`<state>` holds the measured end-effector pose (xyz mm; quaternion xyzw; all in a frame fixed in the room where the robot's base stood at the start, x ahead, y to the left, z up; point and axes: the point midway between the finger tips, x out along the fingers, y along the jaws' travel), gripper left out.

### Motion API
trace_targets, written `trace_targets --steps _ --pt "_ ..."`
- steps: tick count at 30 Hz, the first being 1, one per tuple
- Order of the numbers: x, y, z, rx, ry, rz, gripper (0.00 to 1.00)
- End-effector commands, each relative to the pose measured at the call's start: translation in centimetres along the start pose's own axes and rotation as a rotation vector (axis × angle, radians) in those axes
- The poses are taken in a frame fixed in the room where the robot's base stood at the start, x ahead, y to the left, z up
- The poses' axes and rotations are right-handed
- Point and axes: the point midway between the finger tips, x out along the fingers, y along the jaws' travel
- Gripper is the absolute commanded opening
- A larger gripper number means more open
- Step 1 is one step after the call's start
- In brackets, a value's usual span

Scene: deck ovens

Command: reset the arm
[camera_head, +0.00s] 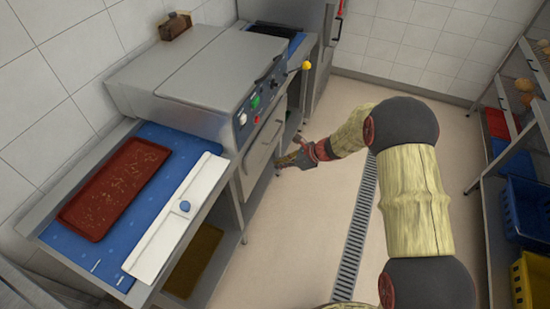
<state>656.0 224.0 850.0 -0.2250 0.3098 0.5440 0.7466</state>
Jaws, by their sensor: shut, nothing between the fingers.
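My arm reaches in from the lower right, with wood-textured links and dark round joints. It bends over the floor at the middle of the head view. My gripper (283,161) is at its far end, small in the picture, in front of the grey machine (205,80) near its lower front. It is shut with nothing seen in it. I cannot tell whether it touches the machine's front or is a little apart from it.
A red-brown tray (114,187) and a white board with a blue knob (172,221) lie on the blue surface at left. A yellow-knobbed lever (306,66) sticks out from the machine. A rack with blue (530,208) and yellow crates stands at right. Floor between is clear.

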Motion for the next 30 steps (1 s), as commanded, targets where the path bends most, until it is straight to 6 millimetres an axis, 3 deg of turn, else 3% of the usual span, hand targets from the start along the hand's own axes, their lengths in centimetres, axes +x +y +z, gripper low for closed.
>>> trace_targets --steps 11,17,23,30 --pt "-0.3 0.2 -0.1 -0.069 0.0 0.006 0.0" --pt "-0.4 5.3 -3.4 -0.324 0.061 0.146 0.0" --pt "-5.2 10.4 -4.2 -0.659 0.114 0.292 0.0" --pt "-13.8 14.8 -3.4 -1.049 0.179 0.413 0.0"
